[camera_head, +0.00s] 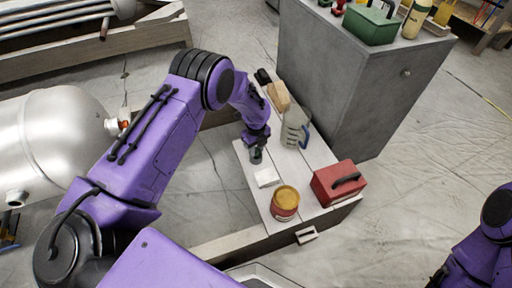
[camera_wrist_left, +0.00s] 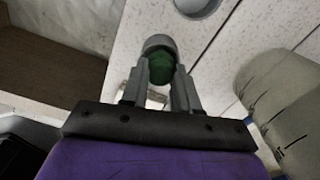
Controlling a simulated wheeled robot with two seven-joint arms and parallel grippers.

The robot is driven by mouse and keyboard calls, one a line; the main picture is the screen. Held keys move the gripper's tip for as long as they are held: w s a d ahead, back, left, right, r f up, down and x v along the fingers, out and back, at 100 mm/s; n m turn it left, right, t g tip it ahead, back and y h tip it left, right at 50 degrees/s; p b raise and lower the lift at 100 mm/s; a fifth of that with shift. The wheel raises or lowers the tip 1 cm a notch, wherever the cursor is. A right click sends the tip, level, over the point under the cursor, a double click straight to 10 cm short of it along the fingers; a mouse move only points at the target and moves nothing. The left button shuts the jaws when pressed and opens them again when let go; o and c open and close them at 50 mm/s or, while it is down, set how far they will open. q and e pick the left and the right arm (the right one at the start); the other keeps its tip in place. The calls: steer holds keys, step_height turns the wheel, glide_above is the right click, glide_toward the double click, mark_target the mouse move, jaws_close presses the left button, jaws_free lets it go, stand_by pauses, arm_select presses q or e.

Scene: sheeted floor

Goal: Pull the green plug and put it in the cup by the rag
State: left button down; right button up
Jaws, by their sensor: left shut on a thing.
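My left gripper (camera_head: 257,156) is low over the light plank bench (camera_head: 237,151). In the left wrist view its fingers (camera_wrist_left: 164,75) are shut on the green plug (camera_wrist_left: 161,69). A grey rounded piece (camera_wrist_left: 159,43) shows just beyond the plug; I cannot tell whether they are joined. A grey round cup-like thing (camera_wrist_left: 197,4) is cut off at the top of that view, apart from the fingers. A white folded piece, perhaps the rag (camera_head: 266,177), lies on the bench just in front of the gripper. My right gripper is out of view.
An open-topped red can with yellow contents (camera_head: 285,203) and a red toolbox (camera_head: 339,182) stand nearer. A grey cabinet (camera_head: 340,85) rises behind the bench. A silver tank (camera_head: 50,140) stands left.

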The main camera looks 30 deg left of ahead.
arm_select(q)
steer(key=shift+f, duration=0.4)
stand_by(0.3)
steer(key=c, duration=0.8)
jaws_free()
